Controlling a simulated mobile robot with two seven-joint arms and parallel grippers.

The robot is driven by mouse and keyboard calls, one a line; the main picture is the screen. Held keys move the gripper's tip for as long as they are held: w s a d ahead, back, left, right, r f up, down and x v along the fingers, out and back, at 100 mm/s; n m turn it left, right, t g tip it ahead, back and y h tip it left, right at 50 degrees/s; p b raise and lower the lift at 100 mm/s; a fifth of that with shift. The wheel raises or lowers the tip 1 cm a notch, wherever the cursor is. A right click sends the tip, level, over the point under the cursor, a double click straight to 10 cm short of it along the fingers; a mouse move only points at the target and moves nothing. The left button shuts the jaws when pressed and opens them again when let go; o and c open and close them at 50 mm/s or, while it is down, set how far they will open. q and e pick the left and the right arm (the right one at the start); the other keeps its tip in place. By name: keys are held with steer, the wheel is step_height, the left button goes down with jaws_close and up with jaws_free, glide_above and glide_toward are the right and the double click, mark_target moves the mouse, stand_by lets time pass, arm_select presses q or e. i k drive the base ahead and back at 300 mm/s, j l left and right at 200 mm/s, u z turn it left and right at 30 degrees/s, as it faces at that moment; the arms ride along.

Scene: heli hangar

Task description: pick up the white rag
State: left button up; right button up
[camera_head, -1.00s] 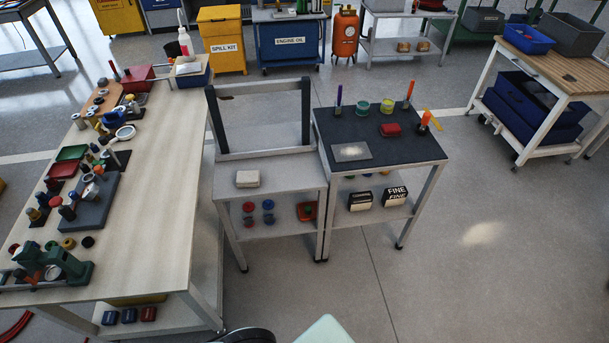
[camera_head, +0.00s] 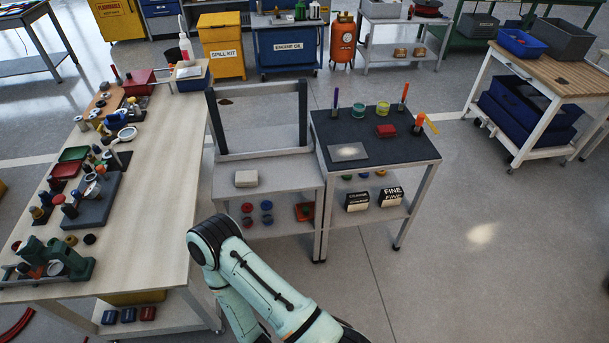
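A small white folded block that looks like a folded rag (camera_head: 246,178) lies flat on the grey top of the small cart (camera_head: 290,171) in the head view. A second pale, flat item that could also be cloth (camera_head: 188,70) lies over a blue bin at the far end of the long workbench. Nothing touches the folded one. One of my mint-green arms reaches in from the bottom, its bent joint in front of the cart. Neither gripper shows.
The long wooden workbench (camera_head: 160,200) on the left carries tools and parts. A black-topped cart (camera_head: 400,153) with cups, markers and a red item adjoins the grey cart on the right. An upright frame (camera_head: 303,115) stands behind the grey cart. Floor (camera_head: 480,270) at right is clear.

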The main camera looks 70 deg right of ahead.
mark_target(249, 178)
steer(key=z, duration=2)
steer(key=u, duration=3.85)
steer(key=z, duration=3.65)
